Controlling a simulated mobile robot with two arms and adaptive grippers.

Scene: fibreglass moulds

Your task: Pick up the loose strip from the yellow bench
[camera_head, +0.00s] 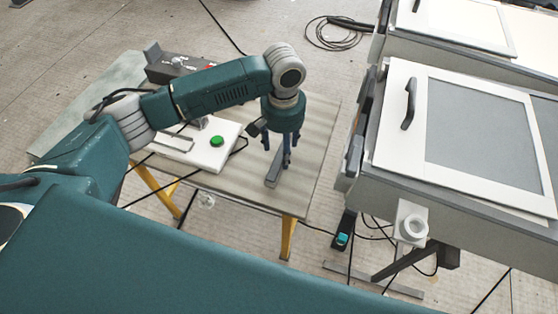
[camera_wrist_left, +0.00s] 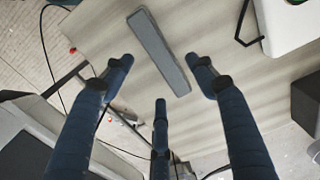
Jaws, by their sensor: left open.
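The loose strip (camera_head: 274,173) is a narrow flat grey bar lying on the wooden top of the yellow-legged bench (camera_head: 315,130). In the left wrist view the strip (camera_wrist_left: 158,50) lies slantwise on the bench top (camera_wrist_left: 95,35), with its near end between the spread fingers. My left gripper (camera_head: 278,156) points down over the strip in the head view, and its three dark fingers hide part of it. In the wrist view the left gripper (camera_wrist_left: 160,75) is open, with nothing held. Whether a finger touches the strip or bench cannot be told. My right gripper is out of view.
A white box with a green button (camera_head: 216,141) stands on the bench left of the strip. A grey unit (camera_head: 178,68) sits at the back of the bench. To the right stands a large machine with a handled lid (camera_head: 409,104). Cables lie on the floor.

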